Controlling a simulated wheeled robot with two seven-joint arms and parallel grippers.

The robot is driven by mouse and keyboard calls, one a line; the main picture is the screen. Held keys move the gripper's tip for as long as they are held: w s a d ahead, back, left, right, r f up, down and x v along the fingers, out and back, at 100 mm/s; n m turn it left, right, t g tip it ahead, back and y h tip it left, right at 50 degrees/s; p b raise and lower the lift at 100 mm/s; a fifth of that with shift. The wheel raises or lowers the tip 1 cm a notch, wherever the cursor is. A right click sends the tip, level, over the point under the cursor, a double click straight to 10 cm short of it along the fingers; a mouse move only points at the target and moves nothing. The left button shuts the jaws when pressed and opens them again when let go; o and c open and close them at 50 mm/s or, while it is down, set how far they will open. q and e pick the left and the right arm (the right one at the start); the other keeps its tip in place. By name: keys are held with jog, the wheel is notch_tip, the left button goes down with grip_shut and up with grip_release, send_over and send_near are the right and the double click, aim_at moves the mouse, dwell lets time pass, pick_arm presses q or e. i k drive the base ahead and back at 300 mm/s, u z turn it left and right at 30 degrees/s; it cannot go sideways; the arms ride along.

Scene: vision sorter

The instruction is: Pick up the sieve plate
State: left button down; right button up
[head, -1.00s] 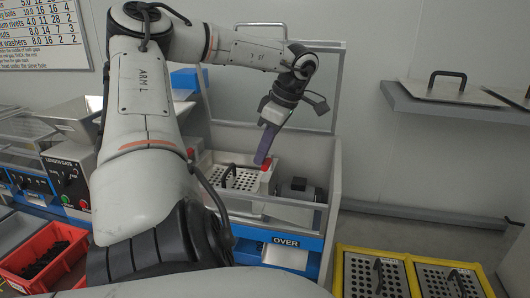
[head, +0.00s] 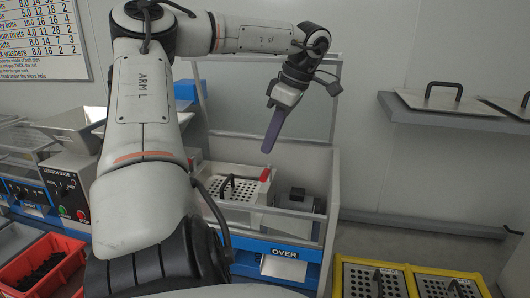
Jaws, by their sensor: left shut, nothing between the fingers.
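A light perforated sieve plate (head: 257,190) with a black bar handle (head: 228,186) sits in the open-topped sorter box. A red latch (head: 265,174) stands at its far right corner. My left gripper (head: 267,148) hangs above and behind the plate, pointing down to the left. Its long purple-grey fingers are shut with nothing held, and look apart from the plate and latch. My left arm covers the near left side of the box. My right gripper is not in view.
Perforated plates with handles sit in yellow frames (head: 408,268) at lower right. Blank plates (head: 430,101) lie on a wall shelf (head: 440,119). A clear panel (head: 290,95) rises behind the box. A red bin (head: 42,268) with dark parts stands at lower left.

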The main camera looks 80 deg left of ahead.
aim_at(234, 183)
jog(key=k, duration=1.5)
